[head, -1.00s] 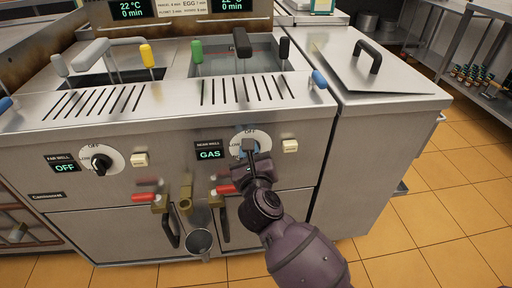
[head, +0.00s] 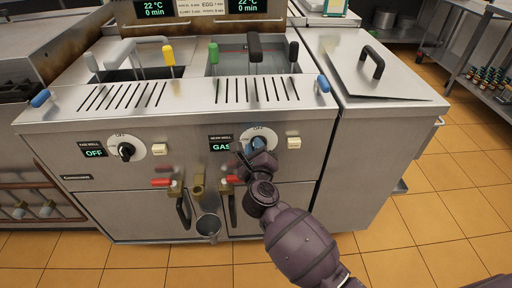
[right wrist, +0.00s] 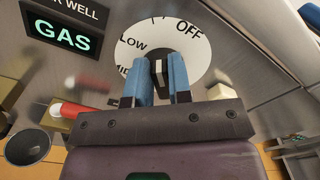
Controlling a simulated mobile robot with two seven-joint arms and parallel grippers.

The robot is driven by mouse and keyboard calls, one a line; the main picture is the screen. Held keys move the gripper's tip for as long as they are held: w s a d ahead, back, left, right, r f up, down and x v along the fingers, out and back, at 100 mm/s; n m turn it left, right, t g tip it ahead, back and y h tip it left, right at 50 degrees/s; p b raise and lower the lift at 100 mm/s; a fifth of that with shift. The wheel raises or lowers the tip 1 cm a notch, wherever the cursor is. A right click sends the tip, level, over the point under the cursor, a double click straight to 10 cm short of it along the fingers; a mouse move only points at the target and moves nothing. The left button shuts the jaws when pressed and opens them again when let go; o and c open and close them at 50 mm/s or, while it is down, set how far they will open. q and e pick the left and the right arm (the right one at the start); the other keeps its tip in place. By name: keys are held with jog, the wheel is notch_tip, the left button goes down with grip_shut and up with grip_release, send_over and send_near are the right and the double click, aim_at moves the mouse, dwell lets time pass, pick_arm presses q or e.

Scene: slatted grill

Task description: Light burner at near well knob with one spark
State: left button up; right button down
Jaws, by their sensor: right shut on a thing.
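The near well knob sits in a white dial (head: 264,132) on the front panel. The dark knob (right wrist: 157,72) is between the two blue fingers of my right gripper (right wrist: 160,75), which is shut on it. In the head view my right gripper (head: 255,152) hides most of the knob. The wrist view shows OFF and LOW on the dial, and OFF is tilted there. The near well display (head: 220,145) reads GAS. A beige button (head: 293,142) is right of the dial and also shows in the right wrist view (right wrist: 220,92). My left gripper is not in view.
The far well knob (head: 125,151) is at left, with its display (head: 93,153) reading OFF and another beige button (head: 159,149). Red-handled valves (head: 162,182) and a metal cup (head: 208,226) are below. Slatted vents (head: 255,90) cover the top front.

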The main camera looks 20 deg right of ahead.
jog(key=shift+f, duration=0.1)
jog(key=c, duration=1)
grip_release()
jog(key=shift+c, duration=0.2)
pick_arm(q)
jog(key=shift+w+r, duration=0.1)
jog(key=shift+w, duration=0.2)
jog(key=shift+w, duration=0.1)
pick_arm(e)
jog(key=shift+s, duration=0.1)
pick_arm(q)
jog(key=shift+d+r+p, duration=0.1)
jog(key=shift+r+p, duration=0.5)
jog(key=shift+p, duration=0.05)
pick_arm(e)
jog(key=v, duration=1)
jog(key=shift+s+a, duration=0.15)
jog(key=shift+s, duration=0.2)
